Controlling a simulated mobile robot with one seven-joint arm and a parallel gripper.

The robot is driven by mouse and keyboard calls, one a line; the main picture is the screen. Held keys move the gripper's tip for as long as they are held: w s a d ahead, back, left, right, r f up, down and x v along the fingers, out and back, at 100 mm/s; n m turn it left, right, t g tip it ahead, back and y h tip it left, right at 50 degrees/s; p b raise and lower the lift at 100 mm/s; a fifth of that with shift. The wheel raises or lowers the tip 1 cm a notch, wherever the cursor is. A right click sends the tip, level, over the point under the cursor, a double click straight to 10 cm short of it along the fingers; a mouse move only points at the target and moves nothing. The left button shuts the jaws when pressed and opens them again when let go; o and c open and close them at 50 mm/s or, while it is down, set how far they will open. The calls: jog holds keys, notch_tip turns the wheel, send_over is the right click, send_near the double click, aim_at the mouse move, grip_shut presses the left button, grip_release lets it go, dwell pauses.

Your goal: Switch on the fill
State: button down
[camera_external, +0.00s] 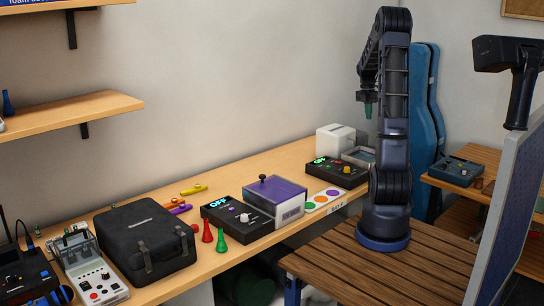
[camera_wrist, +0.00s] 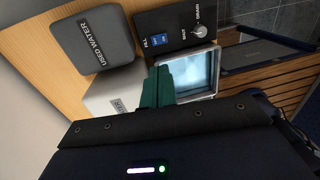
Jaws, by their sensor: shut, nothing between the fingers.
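In the wrist view, a black panel (camera_wrist: 178,22) carries a blue rocker switch (camera_wrist: 159,38) labelled FILL. My gripper (camera_wrist: 157,86) has green fingers, which are shut and empty. In the wrist picture the fingers appear below the FILL switch, apart from it. In the external view my gripper (camera_external: 367,110) hangs high above the workbench, pointing down. I cannot tell which way the rocker is set.
A white box (camera_wrist: 112,96) and a square basin (camera_wrist: 207,58) appear near the fingers. A grey USED WATER box (camera_wrist: 92,42) is close by. On the bench (camera_external: 275,170) are a black OFF box (camera_external: 237,220), a purple-lidded case (camera_external: 275,200) and a black bag (camera_external: 145,240).

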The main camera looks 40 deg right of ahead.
jog(key=shift+s+a, duration=0.1)
jog(key=shift+s, duration=0.5)
jog(key=f, duration=0.4)
jog(key=s+f, duration=0.1)
jog(key=f, duration=0.9)
jog(key=shift+s, duration=0.35)
jog(key=shift+s+f, duration=0.1)
jog(key=shift+w+r, duration=0.2)
jog(key=shift+w, duration=0.6)
jog(key=shift+r, duration=0.1)
